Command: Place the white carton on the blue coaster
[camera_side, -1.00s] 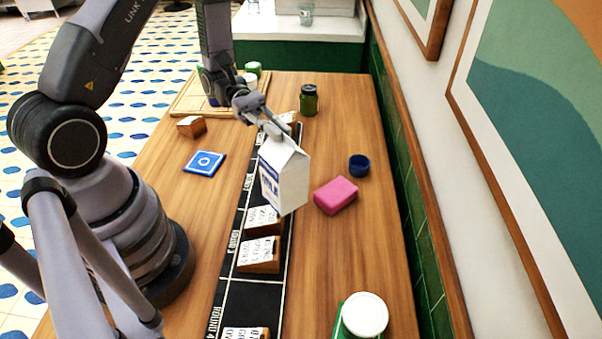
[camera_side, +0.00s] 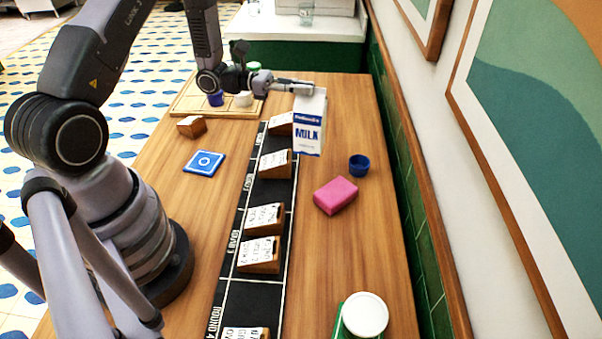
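The white milk carton (camera_side: 309,124) is upright with its blue MILK label facing the camera. It appears held above the table, over the right edge of the black strip. My gripper (camera_side: 296,87) reaches in from the left and is shut on the top of the carton. The blue coaster (camera_side: 204,163) is a flat square with a white ring mark. It lies bare on the table, to the left of the black strip and left of the carton.
Several wooden card blocks (camera_side: 263,254) stand on the black strip (camera_side: 252,296). A pink block (camera_side: 335,195) and a small blue cup (camera_side: 358,165) lie right of it. A wooden block (camera_side: 192,126) sits behind the coaster. A wooden tray (camera_side: 186,103) holds small items at the back.

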